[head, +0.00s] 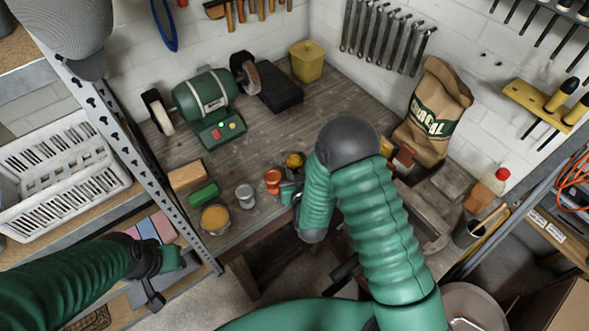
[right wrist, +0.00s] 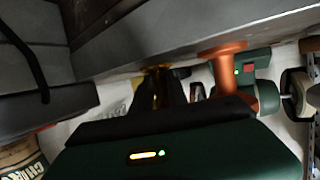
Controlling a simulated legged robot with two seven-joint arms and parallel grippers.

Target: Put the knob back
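In the head view a small yellow-gold piece (head: 294,160) and an orange spool-shaped piece (head: 273,181) sit near the bench's front edge; I cannot tell which, if either, is the knob. My right gripper (head: 288,194) is beside them, mostly hidden by its own arm. In the right wrist view its dark fingers (right wrist: 165,88) are close together, with something yellow (right wrist: 155,72) at or behind them; contact is unclear. The orange piece (right wrist: 230,72) is beside the fingers. My left gripper (head: 152,288) hangs at lower left, its fingers hard to make out.
A grey vise (head: 432,215) is at the bench's right, partly behind my right arm. A grey cup (head: 245,196), an amber-topped tin (head: 215,218) and a green block (head: 203,195) stand left of the orange piece. A bench grinder (head: 203,95) stands behind. The middle of the bench (head: 300,120) is clear.

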